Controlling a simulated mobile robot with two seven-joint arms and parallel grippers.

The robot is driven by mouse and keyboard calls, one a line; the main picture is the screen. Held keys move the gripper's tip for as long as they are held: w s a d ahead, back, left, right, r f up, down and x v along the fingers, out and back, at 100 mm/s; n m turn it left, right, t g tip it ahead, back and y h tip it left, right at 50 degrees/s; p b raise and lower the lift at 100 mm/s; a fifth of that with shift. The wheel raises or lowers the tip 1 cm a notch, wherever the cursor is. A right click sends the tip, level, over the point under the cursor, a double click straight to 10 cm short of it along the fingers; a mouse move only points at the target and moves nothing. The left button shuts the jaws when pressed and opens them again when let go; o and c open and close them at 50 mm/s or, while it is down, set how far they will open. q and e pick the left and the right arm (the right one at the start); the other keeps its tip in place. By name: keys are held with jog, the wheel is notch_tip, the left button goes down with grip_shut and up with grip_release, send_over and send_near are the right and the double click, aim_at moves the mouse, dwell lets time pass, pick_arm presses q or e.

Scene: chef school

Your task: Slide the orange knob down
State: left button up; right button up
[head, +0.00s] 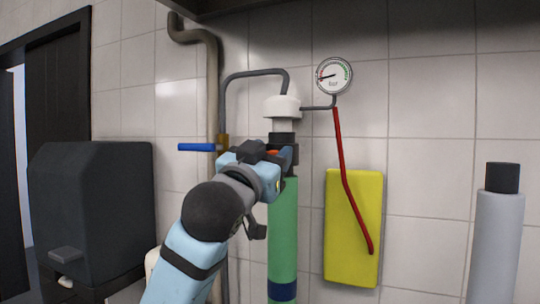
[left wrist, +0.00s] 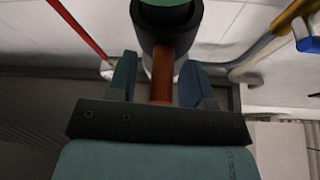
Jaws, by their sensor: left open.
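The orange knob (left wrist: 162,82) is a short reddish-orange bar that sticks out from the black collar (left wrist: 167,24) of the green cylinder. In the head view only a small orange patch of the knob (head: 272,152) shows beside my left gripper (head: 284,158). The green cylinder (head: 283,225) stands upright against the wall, with a white cap (head: 282,106) above the collar. My left gripper is open, with one finger on each side of the knob in the left wrist view (left wrist: 158,88). I cannot tell whether the fingers touch it. My right gripper is not in view.
A blue lever (head: 196,147) on a pipe is just left of my left gripper. A red hose (head: 342,165) hangs from the round gauge (head: 332,76) over a yellow panel (head: 365,225). A dark box (head: 90,210) stands at the left and a grey cylinder (head: 495,245) at the right.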

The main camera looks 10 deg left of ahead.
pick_arm(q)
jog(key=b+v, duration=0.3)
jog(key=v, duration=1.1)
jog(key=shift+b, duration=0.4)
jog(key=w+f+n+g+y, duration=0.1)
jog(key=w+f, duration=0.3)
jog(key=f, duration=0.5)
jog(key=w+f+g, duration=0.2)
jog(key=w+f, duration=0.2)
jog(key=f, duration=0.4)
notch_tip(320, 180, down, 20)
jog(key=a+g+y, duration=0.1)
jog(key=g, duration=0.2)
jog(key=s+a+f+n+g, duration=0.1)
jog(key=s+f, duration=0.3)
jog(key=f, duration=0.6)
jog(key=s+a+f+g, duration=0.1)
jog(key=s+f, duration=0.3)
jog(key=f, duration=0.6)
jog(key=s+a+f+g+y+p, duration=0.1)
jog(key=s+f+g, duration=0.1)
jog(key=s+f, duration=1.1)
jog(key=shift+s+a+f+n+g, duration=0.15)
jog(key=shift+s+f+n+g, duration=0.2)
jog(key=shift+s, duration=0.65)
